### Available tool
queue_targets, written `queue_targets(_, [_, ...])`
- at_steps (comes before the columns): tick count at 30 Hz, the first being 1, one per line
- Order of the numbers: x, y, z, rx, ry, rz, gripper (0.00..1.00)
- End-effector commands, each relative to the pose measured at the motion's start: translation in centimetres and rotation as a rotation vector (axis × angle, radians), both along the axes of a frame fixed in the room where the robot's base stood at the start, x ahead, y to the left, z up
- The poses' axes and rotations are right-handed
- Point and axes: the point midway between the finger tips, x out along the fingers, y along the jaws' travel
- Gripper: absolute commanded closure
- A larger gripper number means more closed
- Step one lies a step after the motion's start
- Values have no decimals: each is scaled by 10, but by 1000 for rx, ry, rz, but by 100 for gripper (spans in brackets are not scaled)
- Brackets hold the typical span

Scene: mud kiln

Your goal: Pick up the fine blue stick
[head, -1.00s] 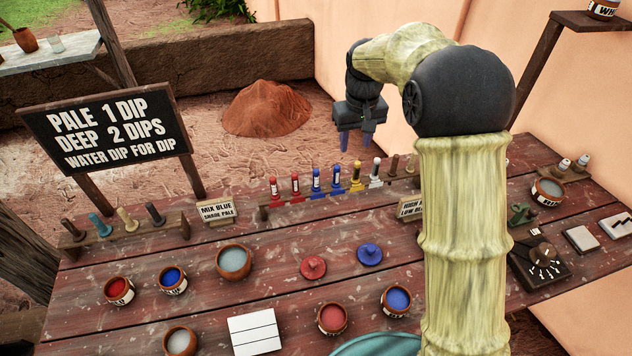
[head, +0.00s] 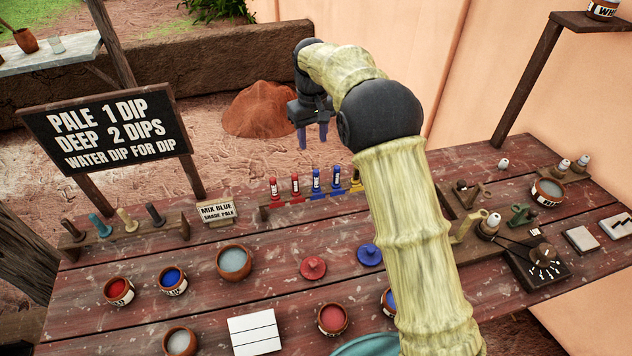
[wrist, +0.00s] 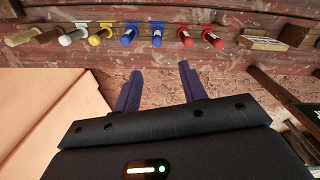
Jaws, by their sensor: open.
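Two blue sticks stand upright side by side in the rack, the left one (head: 316,181) and the right one (head: 337,179). Both have pale labels too small to read, so I cannot tell which is the fine one. The wrist view shows them in reversed order, at the top, as one blue stick (wrist: 157,36) and another blue stick (wrist: 129,36). My gripper (head: 312,138) is open and empty, fingers pointing down, above and beyond the rack. In the wrist view my gripper (wrist: 160,72) has its fingers apart, below the blue sticks in the picture and not touching them.
Two red sticks (head: 295,185) and a yellow stick (head: 355,180) flank the blue ones closely. A "mix blue shade pale" sign (head: 216,211) stands left of the rack. Red lid (head: 313,267), blue lid (head: 370,255) and several pots lie nearer. My arm hides the rack's right part.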

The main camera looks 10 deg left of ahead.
Motion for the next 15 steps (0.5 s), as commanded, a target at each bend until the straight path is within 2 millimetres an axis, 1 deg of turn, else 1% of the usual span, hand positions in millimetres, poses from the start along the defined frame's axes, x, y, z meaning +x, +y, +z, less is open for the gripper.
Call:
queue_targets(1, [-1,0,-10,-3,4,0,58])
queue_targets(3, [-1,0,-22,-3,4,0,58])
queue_targets(12, [-1,-1,-75,-3,4,0,58])
queue_targets(15, [-1,-1,-89,-3,3,0,58])
